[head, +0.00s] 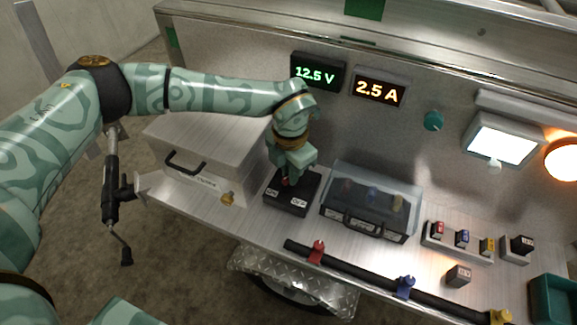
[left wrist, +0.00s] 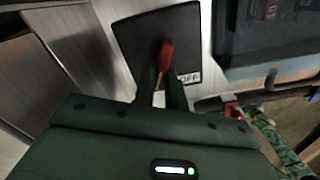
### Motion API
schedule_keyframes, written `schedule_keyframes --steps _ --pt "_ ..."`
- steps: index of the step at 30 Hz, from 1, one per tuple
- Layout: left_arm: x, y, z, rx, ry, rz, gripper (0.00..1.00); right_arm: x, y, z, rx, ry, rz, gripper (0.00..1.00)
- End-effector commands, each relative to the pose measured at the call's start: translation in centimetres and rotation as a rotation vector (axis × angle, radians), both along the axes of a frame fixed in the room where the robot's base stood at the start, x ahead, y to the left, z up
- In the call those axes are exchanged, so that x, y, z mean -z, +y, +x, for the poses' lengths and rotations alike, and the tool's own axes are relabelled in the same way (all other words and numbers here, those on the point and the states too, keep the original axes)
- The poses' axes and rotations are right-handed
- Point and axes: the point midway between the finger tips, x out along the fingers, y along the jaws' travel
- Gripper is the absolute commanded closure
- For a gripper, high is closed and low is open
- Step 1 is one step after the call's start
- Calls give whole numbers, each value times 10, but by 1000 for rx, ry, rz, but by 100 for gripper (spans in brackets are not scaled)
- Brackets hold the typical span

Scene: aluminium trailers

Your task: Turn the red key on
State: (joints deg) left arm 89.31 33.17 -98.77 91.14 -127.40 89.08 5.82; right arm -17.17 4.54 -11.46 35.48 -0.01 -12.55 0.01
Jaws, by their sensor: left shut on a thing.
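The red key (left wrist: 166,54) stands up from a black switch box (left wrist: 140,32). A white OFF label (left wrist: 189,77) lies beside the key in the left wrist view. In the head view the black switch box (head: 298,203) sits on the metal counter with two small white labels on its top. My left gripper (head: 287,182) reaches down over this box. Its fingers (left wrist: 163,85) are shut on the red key, one on each side of its lower part. The key is mostly hidden by the gripper in the head view. My right gripper is not in view.
A clear-lidded case (head: 370,205) stands close right of the switch box. A metal box with a black handle (head: 185,163) is at left. A black bar (head: 365,277) with coloured knobs runs along the front. Displays read 12.5 V (head: 316,73) and 2.5 A (head: 379,90).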

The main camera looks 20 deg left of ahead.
Motion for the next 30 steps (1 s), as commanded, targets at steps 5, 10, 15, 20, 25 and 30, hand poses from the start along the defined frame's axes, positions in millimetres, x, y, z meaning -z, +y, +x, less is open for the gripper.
schedule_keyframes --steps 5,10,15,20,25,30 --pt "-4 2 0 134 0 1 100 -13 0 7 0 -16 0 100" --pt "-3 2 1 235 0 1 100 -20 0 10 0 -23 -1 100" --pt "-2 3 2 299 1 0 100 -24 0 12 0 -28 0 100" --pt "-1 3 2 330 1 0 100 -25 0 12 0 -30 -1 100" --pt "0 3 2 343 1 0 100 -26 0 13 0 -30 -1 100" --pt "0 3 2 343 0 0 100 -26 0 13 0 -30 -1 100"
